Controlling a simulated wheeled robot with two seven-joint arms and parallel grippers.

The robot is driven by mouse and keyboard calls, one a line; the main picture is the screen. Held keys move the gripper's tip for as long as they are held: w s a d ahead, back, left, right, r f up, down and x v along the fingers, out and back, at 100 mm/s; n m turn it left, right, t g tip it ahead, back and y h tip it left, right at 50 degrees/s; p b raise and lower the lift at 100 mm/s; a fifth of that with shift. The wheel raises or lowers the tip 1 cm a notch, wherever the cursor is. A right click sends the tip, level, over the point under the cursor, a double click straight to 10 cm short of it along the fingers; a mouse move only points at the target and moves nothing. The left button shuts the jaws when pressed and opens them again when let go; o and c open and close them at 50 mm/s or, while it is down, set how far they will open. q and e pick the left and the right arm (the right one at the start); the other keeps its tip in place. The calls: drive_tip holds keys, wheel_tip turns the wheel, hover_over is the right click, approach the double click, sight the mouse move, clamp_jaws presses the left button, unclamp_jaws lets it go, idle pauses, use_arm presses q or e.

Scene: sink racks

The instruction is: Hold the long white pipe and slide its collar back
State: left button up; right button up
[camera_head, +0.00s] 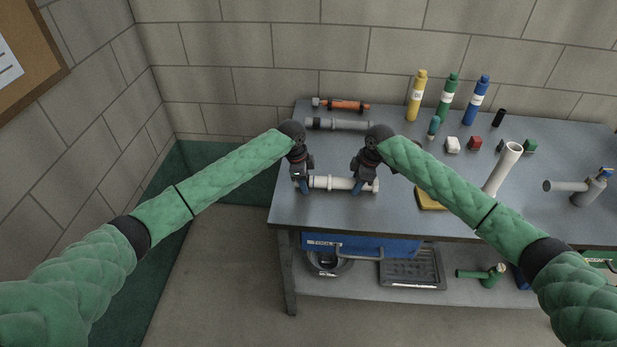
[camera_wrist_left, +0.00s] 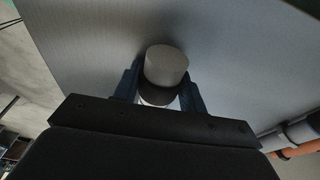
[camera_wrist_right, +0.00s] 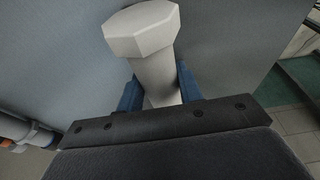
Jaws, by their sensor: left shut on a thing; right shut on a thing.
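A long white pipe (camera_head: 340,184) runs left to right above the front left of the bench. A raised ring, apparently the collar (camera_head: 329,183), shows on it between my grippers. My left gripper (camera_head: 303,187) is shut on the pipe near its left end; the round end (camera_wrist_left: 166,62) stands out beyond the fingers in the left wrist view. My right gripper (camera_head: 359,188) is shut on the pipe near its right end; in the right wrist view a wider faceted end (camera_wrist_right: 142,30) lies beyond the fingers. Whether the pipe touches the bench is unclear.
A grey pipe (camera_head: 338,125) and an orange-and-grey pipe (camera_head: 345,105) lie behind. A yellow sponge-like block (camera_head: 430,198) is right of my right gripper. A wide white tube (camera_head: 503,168), several bottles and small blocks occupy the right side. The bench's front edge (camera_head: 350,231) is close.

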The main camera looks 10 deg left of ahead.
use_arm(q)
drive_tip(key=shift+a, duration=0.8)
drive_tip(key=o, duration=0.9)
drive_tip(key=shift+o, duration=0.2)
drive_tip(key=shift+r, duration=0.1)
drive_tip(key=shift+r, duration=3.45)
use_arm(e)
drive_tip(key=o, duration=1)
